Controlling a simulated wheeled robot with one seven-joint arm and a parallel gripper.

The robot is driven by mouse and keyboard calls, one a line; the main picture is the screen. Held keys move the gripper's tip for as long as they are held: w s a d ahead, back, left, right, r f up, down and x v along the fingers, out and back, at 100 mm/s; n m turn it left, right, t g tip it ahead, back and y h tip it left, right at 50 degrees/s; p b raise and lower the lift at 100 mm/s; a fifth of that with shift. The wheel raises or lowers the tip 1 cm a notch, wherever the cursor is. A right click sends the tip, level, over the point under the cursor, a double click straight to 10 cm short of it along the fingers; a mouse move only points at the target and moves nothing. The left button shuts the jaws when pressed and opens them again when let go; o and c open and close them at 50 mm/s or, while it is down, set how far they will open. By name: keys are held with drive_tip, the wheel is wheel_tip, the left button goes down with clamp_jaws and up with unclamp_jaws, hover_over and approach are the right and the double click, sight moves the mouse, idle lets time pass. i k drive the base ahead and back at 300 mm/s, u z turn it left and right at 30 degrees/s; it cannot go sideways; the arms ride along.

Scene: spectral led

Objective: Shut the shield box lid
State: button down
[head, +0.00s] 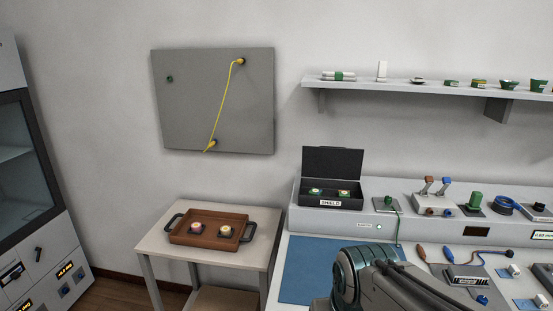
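The shield box (318,200) is a small dark box with a "SHIELD" label on its front. It sits on the raised back ledge of the bench, right of the side table. Its lid (332,162) stands open, tilted up at the rear. Two small green-based parts (316,191) lie inside the box. My arm enters at the bottom, in front of the box and to its right, over the blue mat. I cannot make out my gripper's fingers, so its opening is not shown.
A blue mat (305,268) covers the bench in front of the box. Right of the box stand a green-knobbed device (388,203) with a cable and a switch unit (432,206). A shelf (420,88) hangs above. A brown tray (187,240) sits on the side table at left.

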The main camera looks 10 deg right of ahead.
sight(323, 161)
drive_tip(key=u, duration=0.3)
drive_tip(key=k, duration=0.8)
drive_tip(key=u, duration=1.1)
drive_tip(key=i, duration=2.35)
drive_tip(key=z, duration=1.45)
drive_tip(key=i, duration=0.55)
drive_tip(key=z, duration=0.6)
